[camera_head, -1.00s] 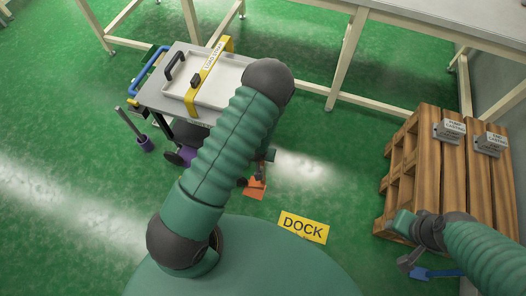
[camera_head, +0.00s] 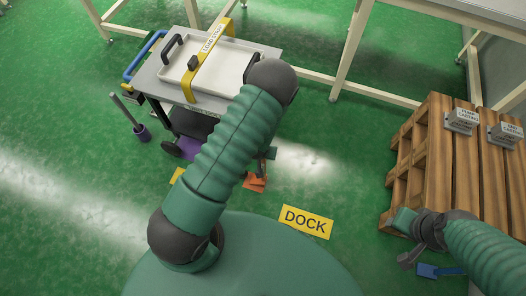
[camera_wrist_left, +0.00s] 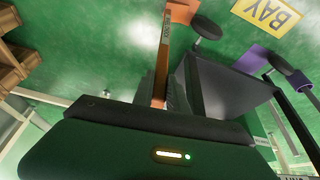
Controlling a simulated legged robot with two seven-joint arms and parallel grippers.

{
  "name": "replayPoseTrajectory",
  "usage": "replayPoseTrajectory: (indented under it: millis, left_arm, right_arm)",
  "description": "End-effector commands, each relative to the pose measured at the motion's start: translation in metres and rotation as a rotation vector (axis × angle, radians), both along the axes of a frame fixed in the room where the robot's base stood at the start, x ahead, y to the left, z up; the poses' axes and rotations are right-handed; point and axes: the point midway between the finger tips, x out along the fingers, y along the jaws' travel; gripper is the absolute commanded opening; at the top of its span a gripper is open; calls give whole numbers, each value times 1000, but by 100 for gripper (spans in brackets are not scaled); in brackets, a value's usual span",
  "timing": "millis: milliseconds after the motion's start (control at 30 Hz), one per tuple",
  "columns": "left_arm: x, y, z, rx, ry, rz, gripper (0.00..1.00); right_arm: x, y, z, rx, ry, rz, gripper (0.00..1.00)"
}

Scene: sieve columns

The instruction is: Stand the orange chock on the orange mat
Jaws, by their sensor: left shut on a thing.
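The orange chock (camera_wrist_left: 160,80) shows in the left wrist view as a narrow upright orange strip with a dark, lettered side. My left gripper (camera_wrist_left: 163,106) is shut on it; the fingertips are mostly hidden. The orange mat (camera_wrist_left: 182,11) lies on the floor just past the chock's far end; whether they touch is unclear.
A cart (camera_head: 150,82) with a white tray (camera_head: 233,68) stands beyond my left arm. Its casters and purple mats (camera_wrist_left: 252,58) are near the orange mat. A yellow BAY sign (camera_wrist_left: 268,14) and DOCK sign (camera_head: 306,221) lie on the floor. A wooden pallet stack (camera_head: 435,150) stands right.

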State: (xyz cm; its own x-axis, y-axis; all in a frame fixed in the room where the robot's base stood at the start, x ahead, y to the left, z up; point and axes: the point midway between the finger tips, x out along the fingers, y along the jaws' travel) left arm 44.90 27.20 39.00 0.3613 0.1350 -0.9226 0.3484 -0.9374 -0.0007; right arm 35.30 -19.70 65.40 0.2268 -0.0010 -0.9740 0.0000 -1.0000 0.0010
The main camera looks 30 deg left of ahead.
Motion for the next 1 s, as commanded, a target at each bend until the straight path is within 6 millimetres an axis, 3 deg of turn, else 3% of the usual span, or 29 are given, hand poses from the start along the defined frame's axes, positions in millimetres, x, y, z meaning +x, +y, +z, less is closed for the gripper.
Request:
replayPoseTrajectory:
  millis: [567,600,733,1000]
  left_arm:
    - [1,0,-7,1,-3,0,0]
    - [1,0,-6,1,-3,0,23]
    - [1,0,-6,1,-2,0,40]
    - [-1,0,-8,0,4,-1,44]
  right_arm:
    - [0,0,-5,0,0,0,37]
    - [0,0,-4,0,0,0,37]
    - [0,0,-4,0,0,0,37]
    - [0,0,-5,0,0,0,37]
